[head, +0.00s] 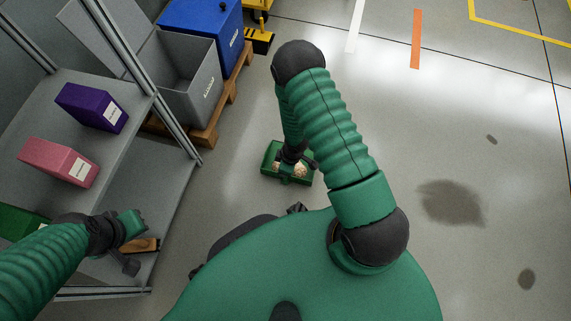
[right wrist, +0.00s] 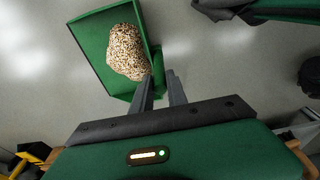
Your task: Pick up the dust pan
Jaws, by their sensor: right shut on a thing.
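The green dust pan (head: 268,152) is low near the floor, in front of my body in the head view. It also shows in the right wrist view (right wrist: 97,42), holding a heap of speckled tan debris (right wrist: 128,52). My right gripper (head: 294,158) reaches down over the pan. In the right wrist view its two fingers (right wrist: 160,82) are at the pan's handle side, shut on it. I cannot tell whether the pan touches the floor.
A metal shelf unit (head: 176,118) with a purple box (head: 91,107) and a pink box (head: 58,162) stands at left. An orange-brown object (head: 142,244) is by my left gripper. A grey bin (head: 186,80) and a blue bin (head: 205,25) stand on a pallet. Floor at right is open, with dark stains.

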